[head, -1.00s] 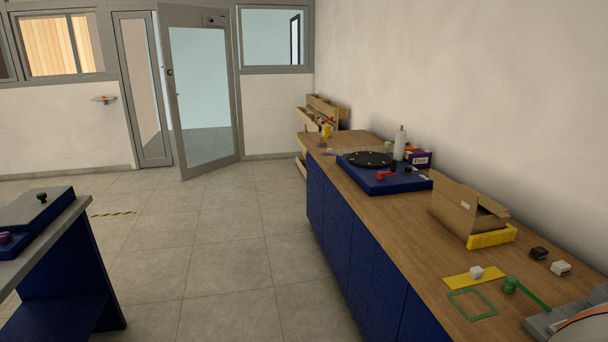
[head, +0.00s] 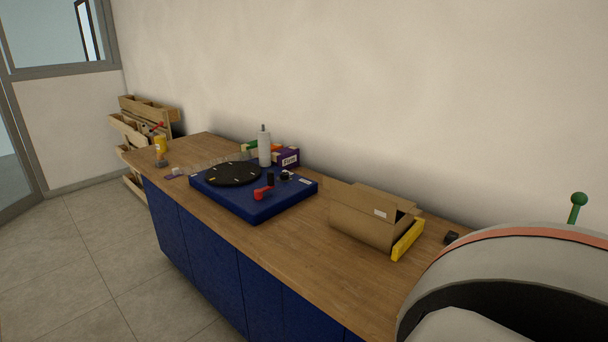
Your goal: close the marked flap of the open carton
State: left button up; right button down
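The open carton (head: 361,220) is a brown cardboard box on the wooden counter, right of the middle in the head view. One flap stands up and carries a small white label. A yellow flap or strip (head: 408,240) is on its right side, tilted outward and low; it is the only flap in a different colour. The inside of the carton is mostly hidden. Neither of my grippers shows in this view.
A blue base (head: 254,201) with a black disc and a red handle stands left of the carton on the wooden counter (head: 290,254). Behind it are a white bottle (head: 264,149) and a purple box (head: 289,157). A small black block (head: 451,238) lies right of the carton.

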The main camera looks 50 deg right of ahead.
aim_at(383, 208)
jog(key=i+z, duration=0.15)
jog(key=i, duration=0.55)
jog(key=i+j+z, duration=0.15)
jog(key=i, duration=0.55)
jog(key=i+j+z, duration=0.1)
jog(key=z, duration=0.35)
jog(key=i+j+z, duration=0.15)
jog(key=z, duration=0.3)
jog(key=i+j+z, duration=0.25)
jog(key=z, duration=0.2)
jog(key=i+j+z, duration=0.1)
jog(key=j+z, duration=0.2)
jog(key=z, duration=0.2)
jog(key=j+z, duration=0.25)
jog(key=z, duration=0.2)
jog(key=i+j+z, duration=0.1)
jog(key=j+z, duration=0.55)
jog(key=z, duration=0.25)
jog(key=k+l, duration=0.05)
